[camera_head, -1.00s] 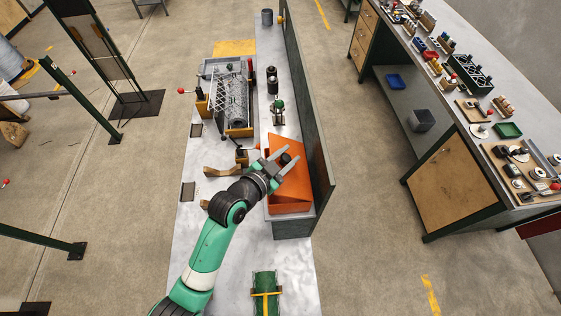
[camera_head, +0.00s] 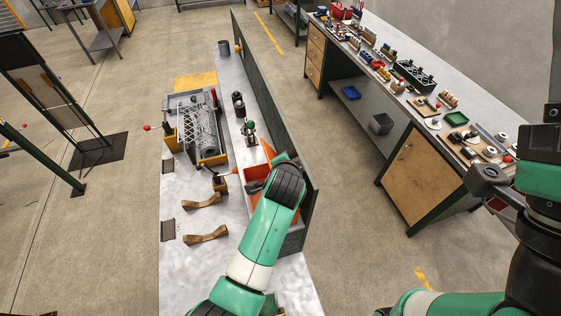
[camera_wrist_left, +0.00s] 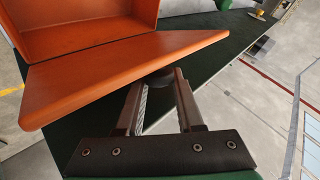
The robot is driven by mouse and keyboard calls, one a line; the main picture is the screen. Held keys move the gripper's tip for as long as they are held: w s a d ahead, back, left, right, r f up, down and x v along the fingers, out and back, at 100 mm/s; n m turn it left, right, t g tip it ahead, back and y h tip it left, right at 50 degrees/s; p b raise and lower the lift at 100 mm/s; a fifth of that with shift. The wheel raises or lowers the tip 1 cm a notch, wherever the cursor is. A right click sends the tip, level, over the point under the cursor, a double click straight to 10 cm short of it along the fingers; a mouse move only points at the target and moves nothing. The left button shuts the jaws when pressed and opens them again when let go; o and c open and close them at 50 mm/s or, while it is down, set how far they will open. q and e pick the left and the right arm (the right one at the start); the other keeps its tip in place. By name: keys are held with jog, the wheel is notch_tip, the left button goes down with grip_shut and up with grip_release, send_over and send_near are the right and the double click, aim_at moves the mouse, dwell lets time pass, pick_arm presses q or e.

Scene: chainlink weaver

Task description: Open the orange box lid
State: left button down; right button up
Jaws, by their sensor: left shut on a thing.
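The orange box (camera_head: 292,222) stands on the grey bench against the upright board. My left arm covers much of it in the head view. Its orange lid (camera_wrist_left: 130,70) is raised at an angle, and the hollow box interior (camera_wrist_left: 75,25) shows beyond it in the left wrist view. The gripper's fingers are hidden behind my wrist in the head view. Part of my right arm shows at the right edge, but its fingers do not show.
The upright board (camera_head: 262,100) runs along the bench's right side. Two wooden cradles (camera_head: 206,235) lie left of the box. A fixture with wire mesh (camera_head: 200,120) stands farther back. A second workbench (camera_head: 400,110) with several parts is at the right.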

pick_arm(q)
jog(key=shift+f, duration=0.1)
dwell(0.3)
jog(key=c, duration=0.5)
grip_release()
jog(key=shift+s, duration=0.1)
